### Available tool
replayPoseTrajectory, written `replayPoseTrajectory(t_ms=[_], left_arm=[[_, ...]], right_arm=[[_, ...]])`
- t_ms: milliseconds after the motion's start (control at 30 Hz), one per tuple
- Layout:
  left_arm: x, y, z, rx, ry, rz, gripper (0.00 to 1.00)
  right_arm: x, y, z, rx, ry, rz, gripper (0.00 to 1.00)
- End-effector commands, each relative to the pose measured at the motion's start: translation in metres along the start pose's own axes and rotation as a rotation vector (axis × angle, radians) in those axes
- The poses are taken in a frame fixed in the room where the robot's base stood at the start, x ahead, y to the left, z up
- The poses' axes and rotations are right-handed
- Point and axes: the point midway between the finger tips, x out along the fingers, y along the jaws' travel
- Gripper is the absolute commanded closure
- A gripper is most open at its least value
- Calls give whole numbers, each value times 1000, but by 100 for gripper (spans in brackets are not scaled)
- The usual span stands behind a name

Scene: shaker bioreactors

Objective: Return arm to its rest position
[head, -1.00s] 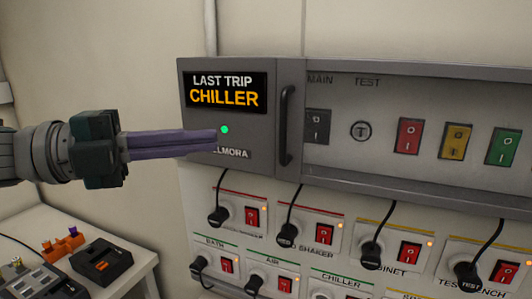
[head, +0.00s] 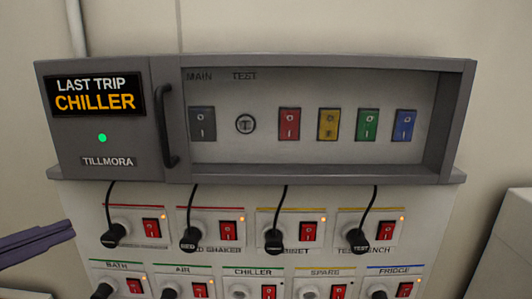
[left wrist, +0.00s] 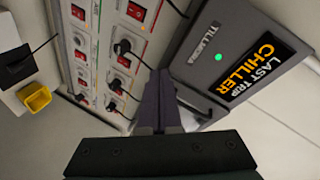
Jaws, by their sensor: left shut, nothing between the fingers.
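My left gripper (head: 66,230) shows only as shut purple fingers at the left edge of the head view. They are level with the upper socket row and left of it, and hold nothing. In the left wrist view the shut fingers (left wrist: 158,82) point toward the panel, with sockets to their left and the display to their right. The rest of my left arm is outside the head view. My right gripper is not in view.
A grey panel (head: 110,150) has a "LAST TRIP CHILLER" display (head: 95,95), a green light, a door handle (head: 168,125) and coloured switches. Below it are two rows of sockets with red switches; several hold black plugs. A yellow bin (left wrist: 38,99) shows in the left wrist view.

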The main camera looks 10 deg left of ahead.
Motion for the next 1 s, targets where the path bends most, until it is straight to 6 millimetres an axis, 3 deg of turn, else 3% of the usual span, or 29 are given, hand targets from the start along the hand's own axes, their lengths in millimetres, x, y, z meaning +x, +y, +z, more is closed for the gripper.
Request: replayPoseTrajectory(t_ms=[133, 267, 400, 567, 600, 1000], left_arm=[[-19, 58, 9, -325, -307, 94, 100], [-51, 107, 3, -563, -547, 206, 100], [-91, 148, -17, -762, -755, 333, 100], [-139, 181, -50, -940, -955, 486, 100], [-144, 152, -62, -922, -948, 474, 100], [-179, 33, -134, -913, -947, 473, 100]], right_arm=[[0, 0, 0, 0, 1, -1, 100], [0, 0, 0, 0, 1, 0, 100], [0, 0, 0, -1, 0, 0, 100], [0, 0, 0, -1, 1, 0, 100], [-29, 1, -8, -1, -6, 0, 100], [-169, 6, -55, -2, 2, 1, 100]])
